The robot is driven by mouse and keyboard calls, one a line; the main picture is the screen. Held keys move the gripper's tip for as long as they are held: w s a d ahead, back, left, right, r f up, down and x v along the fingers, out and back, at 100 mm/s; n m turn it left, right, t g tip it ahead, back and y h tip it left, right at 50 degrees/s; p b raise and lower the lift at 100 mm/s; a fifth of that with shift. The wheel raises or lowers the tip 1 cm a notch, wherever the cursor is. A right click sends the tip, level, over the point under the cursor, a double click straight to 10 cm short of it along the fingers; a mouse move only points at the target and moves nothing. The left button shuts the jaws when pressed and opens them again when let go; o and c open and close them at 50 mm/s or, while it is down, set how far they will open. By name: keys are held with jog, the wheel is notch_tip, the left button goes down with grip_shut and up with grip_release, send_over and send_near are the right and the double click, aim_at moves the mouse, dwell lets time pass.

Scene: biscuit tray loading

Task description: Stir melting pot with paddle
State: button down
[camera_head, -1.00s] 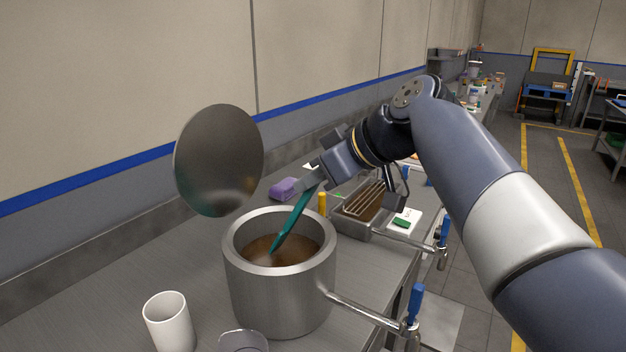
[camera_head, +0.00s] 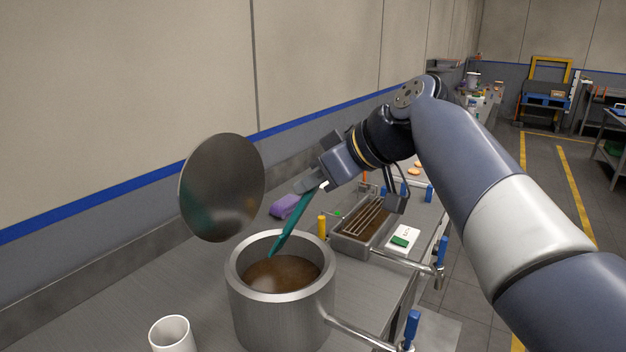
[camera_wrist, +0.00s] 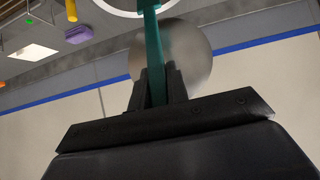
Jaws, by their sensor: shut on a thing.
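The melting pot (camera_head: 249,316) is a steel pot with brown liquid (camera_head: 283,273) inside, on the steel counter. The teal paddle (camera_head: 291,224) slants down to the left from my gripper (camera_head: 313,184). Its lower tip shows at about the far rim and the liquid; I cannot tell whether it touches the liquid. In the wrist view the two fingers of my gripper (camera_wrist: 158,85) are shut on the paddle (camera_wrist: 153,48). The pot's round lid (camera_head: 222,188) stands raised behind the pot on the left, and it also shows in the wrist view (camera_wrist: 192,55).
A white cup (camera_head: 170,335) stands left of the pot. A purple block (camera_head: 284,206), a yellow cylinder (camera_head: 322,227), a metal tray (camera_head: 345,243) with a wire rack and a white card (camera_head: 403,236) lie beyond it. A pipe with a blue-handled valve (camera_head: 411,327) sticks out at right.

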notch_tip(320, 180, up, 5)
jog(key=p, duration=0.4)
dwell(0.3)
dwell(0.8)
